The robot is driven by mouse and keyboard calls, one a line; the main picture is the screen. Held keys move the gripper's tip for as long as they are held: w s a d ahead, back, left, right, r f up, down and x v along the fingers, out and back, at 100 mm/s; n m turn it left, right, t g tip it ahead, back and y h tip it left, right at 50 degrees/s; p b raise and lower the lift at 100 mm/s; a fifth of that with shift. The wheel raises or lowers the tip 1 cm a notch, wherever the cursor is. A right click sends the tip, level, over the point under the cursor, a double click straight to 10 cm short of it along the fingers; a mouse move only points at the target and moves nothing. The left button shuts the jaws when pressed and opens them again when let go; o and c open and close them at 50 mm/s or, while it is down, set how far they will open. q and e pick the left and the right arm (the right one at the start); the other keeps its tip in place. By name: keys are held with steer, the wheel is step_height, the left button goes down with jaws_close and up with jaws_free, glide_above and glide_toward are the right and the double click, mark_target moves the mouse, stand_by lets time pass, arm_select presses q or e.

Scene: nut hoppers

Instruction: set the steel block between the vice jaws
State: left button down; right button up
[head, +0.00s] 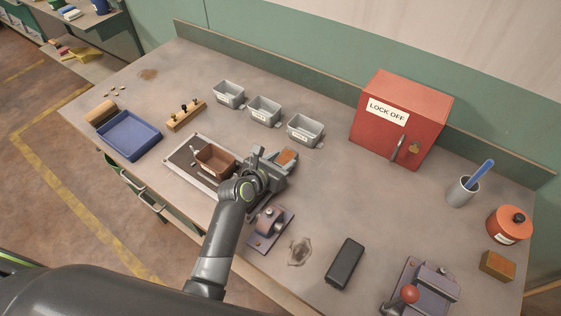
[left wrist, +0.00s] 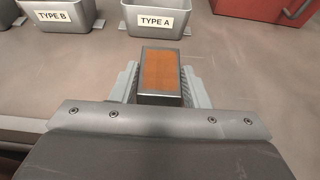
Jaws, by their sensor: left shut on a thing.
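My left gripper (head: 281,161) is over the middle of the bench, shut on a block with a rust-orange top and dark grey edges (head: 288,156), which I take for the steel block. In the left wrist view the block (left wrist: 160,72) sits between the two grey fingers (left wrist: 160,92). Its underside is hidden, and I cannot tell whether it touches the bench. A grey-purple fixture with a red ball lever (head: 437,280), seemingly the vice, stands at the front right, well apart from the gripper; its jaw gap is not clear. My right gripper is not in view.
Grey bins (head: 305,130) stand behind the gripper. A brown bin (head: 214,160) is left of it. A smaller fixture (head: 268,230) and a black case (head: 345,263) lie toward the front. A red lock-off box (head: 400,120) stands behind. Open bench lies right of the gripper.

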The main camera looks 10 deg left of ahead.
arm_select(q)
steer(key=shift+w+f, duration=0.1)
steer(key=shift+f, duration=0.1)
steer(key=shift+f, duration=0.1)
steer(key=c, duration=0.8)
jaws_free()
